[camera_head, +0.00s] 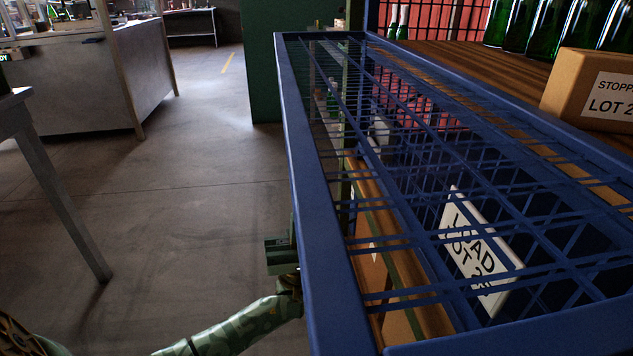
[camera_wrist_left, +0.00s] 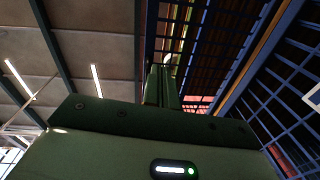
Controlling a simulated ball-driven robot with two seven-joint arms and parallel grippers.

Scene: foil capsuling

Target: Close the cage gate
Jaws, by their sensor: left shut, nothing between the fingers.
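A blue-framed wire mesh panel (camera_head: 300,150) of the cage fills the right half of the head view and runs from the near edge to the far back. I cannot tell how far the gate stands open. A white sign (camera_head: 470,250) with black letters, partly hidden by the wires, shows through the mesh. My left gripper (camera_head: 283,252) is at the left side of the panel's frame, partly hidden behind it; I cannot tell if it touches. In the left wrist view its fingers (camera_wrist_left: 162,85) are together and empty, with blue mesh (camera_wrist_left: 285,75) beyond and to the right.
A cardboard box (camera_head: 585,90) and green bottles (camera_head: 530,25) stand on a wooden surface at the upper right. More boxes (camera_head: 375,270) show through the mesh. A green column (camera_head: 262,70) stands behind. The floor (camera_head: 200,180) to the left is clear, with a table leg (camera_head: 65,200) at far left.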

